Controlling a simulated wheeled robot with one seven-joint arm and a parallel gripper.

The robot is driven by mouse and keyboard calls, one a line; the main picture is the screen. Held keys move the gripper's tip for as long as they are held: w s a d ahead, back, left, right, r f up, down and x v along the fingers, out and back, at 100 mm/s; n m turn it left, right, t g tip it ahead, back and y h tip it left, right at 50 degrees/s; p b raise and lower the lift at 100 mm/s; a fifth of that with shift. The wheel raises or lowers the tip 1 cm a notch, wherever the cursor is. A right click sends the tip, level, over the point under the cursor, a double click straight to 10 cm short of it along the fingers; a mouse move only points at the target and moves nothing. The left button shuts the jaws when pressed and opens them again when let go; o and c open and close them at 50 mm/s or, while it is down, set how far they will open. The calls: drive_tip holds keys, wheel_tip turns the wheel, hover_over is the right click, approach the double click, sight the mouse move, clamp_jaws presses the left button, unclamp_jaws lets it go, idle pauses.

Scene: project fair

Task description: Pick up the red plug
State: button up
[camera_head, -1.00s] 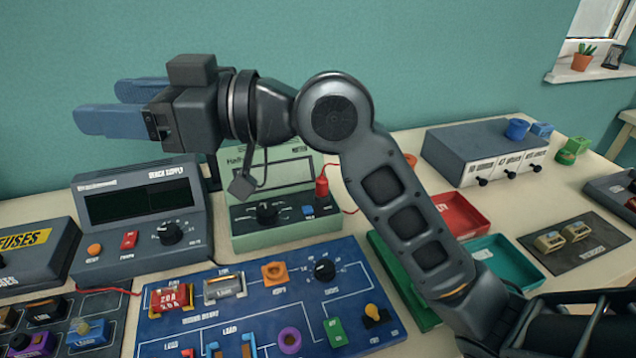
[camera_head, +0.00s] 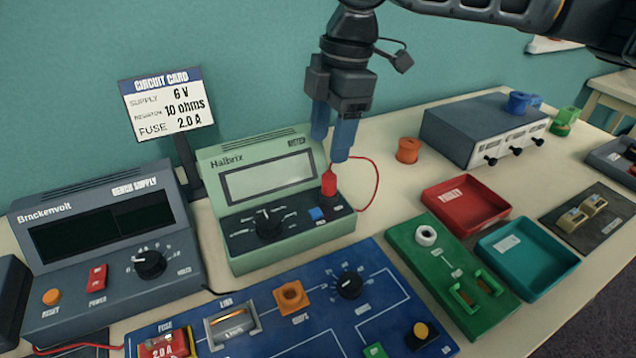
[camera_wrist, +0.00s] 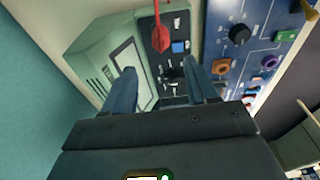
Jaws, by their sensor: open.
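The red plug (camera_head: 329,184) stands in the front panel of the green Halbrix meter (camera_head: 224,222), at its right end, with a thin red wire running from it. My gripper (camera_head: 330,148) points down just above and behind the plug, its two blue fingers apart with nothing between them. In the wrist view the red plug (camera_wrist: 160,38) lies beyond the fingertips, toward the top middle. My gripper (camera_wrist: 163,82) shows there with fingers spread on either side of the meter's panel.
The Brackenvolt supply (camera_head: 190,232) is left of the meter, with the circuit card (camera_head: 168,104) behind. The blue circuit board (camera_head: 270,333) lies in front. A red tray (camera_head: 432,196), teal tray (camera_head: 560,262) and green board (camera_head: 400,238) are to the right.

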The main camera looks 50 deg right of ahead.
sight(331, 171)
drive_tip(key=shift+s+d+f, duration=0.2)
drive_tip(key=shift+d, duration=0.2)
drive_tip(key=shift+f, duration=0.3)
drive_tip(key=shift+a+f, duration=0.2)
drive_tip(key=shift+f, duration=1.5)
drive_tip(key=shift+a+f, duration=0.2)
drive_tip(key=shift+f, duration=1.5)
clamp_jaws()
